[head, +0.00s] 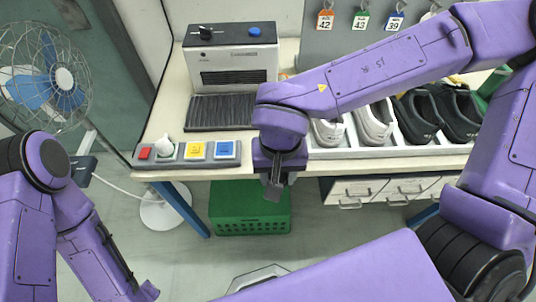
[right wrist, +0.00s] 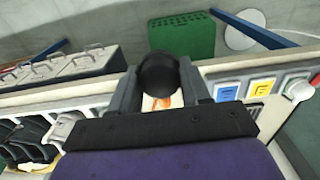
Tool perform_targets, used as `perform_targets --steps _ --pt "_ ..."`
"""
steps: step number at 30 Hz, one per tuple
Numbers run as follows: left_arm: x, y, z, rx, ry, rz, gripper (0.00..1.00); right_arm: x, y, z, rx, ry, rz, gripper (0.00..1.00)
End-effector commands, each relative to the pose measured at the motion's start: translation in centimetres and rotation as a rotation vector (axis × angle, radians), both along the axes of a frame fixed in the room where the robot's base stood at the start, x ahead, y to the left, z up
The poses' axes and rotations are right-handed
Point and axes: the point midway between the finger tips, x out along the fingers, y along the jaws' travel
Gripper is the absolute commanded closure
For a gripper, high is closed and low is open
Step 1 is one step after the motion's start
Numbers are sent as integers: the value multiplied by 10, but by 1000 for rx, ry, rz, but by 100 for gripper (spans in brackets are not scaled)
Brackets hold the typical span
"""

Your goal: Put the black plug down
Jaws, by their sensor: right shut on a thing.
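The black plug (right wrist: 158,74) shows in the right wrist view as a round dark end between the two grey fingers of my right gripper (right wrist: 158,88). The fingers are shut on it. In the head view my right gripper (head: 277,182) points down at the front edge of the workbench, just right of the button strip. I cannot make out the plug clearly there.
A grey strip (head: 187,161) with red, yellow and blue squares and a white knob-like piece lies on the bench (head: 160,125). A grey machine (head: 231,60), shoes in a white rack (head: 385,150), a green crate (head: 250,209) on the floor and a fan (head: 45,75) stand around.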

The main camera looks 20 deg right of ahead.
Motion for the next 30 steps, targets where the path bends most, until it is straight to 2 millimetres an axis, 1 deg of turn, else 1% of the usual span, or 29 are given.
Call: perform_targets --steps 2,5,10,12,15,18,22,27,30 --pt "0 0 3 0 0 0 62 7 -1 -3 -2 2 -12 100" --pt "0 0 9 0 -1 0 62 34 -6 -14 -3 3 -15 100" --pt "0 0 21 0 -1 0 62 85 -14 -36 -4 2 -14 100" --pt "0 0 22 0 -1 0 62 98 -17 -55 -5 4 -12 100" --pt "0 0 25 0 -1 0 62 115 -19 -75 -4 2 -11 100" --pt "0 0 27 0 -1 0 62 126 -20 -87 -2 1 -10 100" --pt "0 0 29 0 -1 0 62 134 -22 -98 -3 1 -11 100" --pt "0 0 32 0 -1 0 62 134 -22 -126 -3 1 -7 100" --pt "0 0 31 0 -1 0 62 135 -22 -129 -1 -2 -9 100"
